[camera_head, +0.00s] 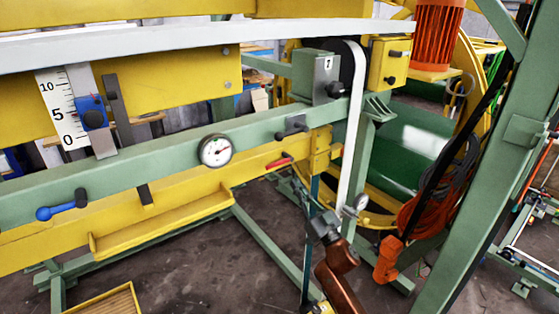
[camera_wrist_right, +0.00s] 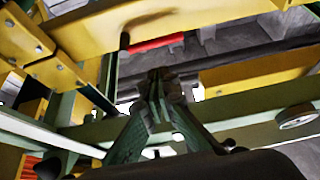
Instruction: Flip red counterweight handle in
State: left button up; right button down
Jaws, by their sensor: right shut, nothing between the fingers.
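The red handle (camera_head: 279,163) sticks out toward the left from the yellow beam's bracket, below the green beam. It also shows near the top of the right wrist view (camera_wrist_right: 155,43), lying crosswise beyond the fingertips. My right gripper (camera_head: 298,184) is just below and right of the handle in the head view, apart from it as far as I can tell. In the wrist view its fingers (camera_wrist_right: 158,78) meet at the tips and hold nothing. My left gripper is not in view.
A yellow bracket (camera_head: 320,150) and a white belt (camera_head: 352,125) stand close to the right of the handle. A round dial gauge (camera_head: 215,151) and a black-tipped lever (camera_head: 292,127) sit on the green beam (camera_head: 165,158). A yellow tray (camera_head: 160,228) hangs lower left.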

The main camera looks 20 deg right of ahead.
aim_at(279, 163)
jog(key=r, duration=0.2)
jog(key=s+r+y, duration=0.1)
jog(key=shift+a, duration=0.3)
jog(key=shift+w+r, duration=0.1)
jog(key=w+a+p, duration=0.1)
jog(key=w, duration=0.1)
jog(key=w+a+r+p, duration=0.1)
jog(key=w, duration=0.2)
jog(key=w+a+r, duration=0.1)
jog(key=w, duration=0.2)
jog(key=shift+w+a+r+p, duration=0.1)
jog(key=shift+w+r+p, duration=0.15)
jog(key=shift+p, duration=0.15)
jog(key=shift+w+f, duration=0.1)
jog(key=shift+f, duration=0.65)
jog(key=shift+f+n, duration=0.1)
jog(key=shift+n, duration=0.3)
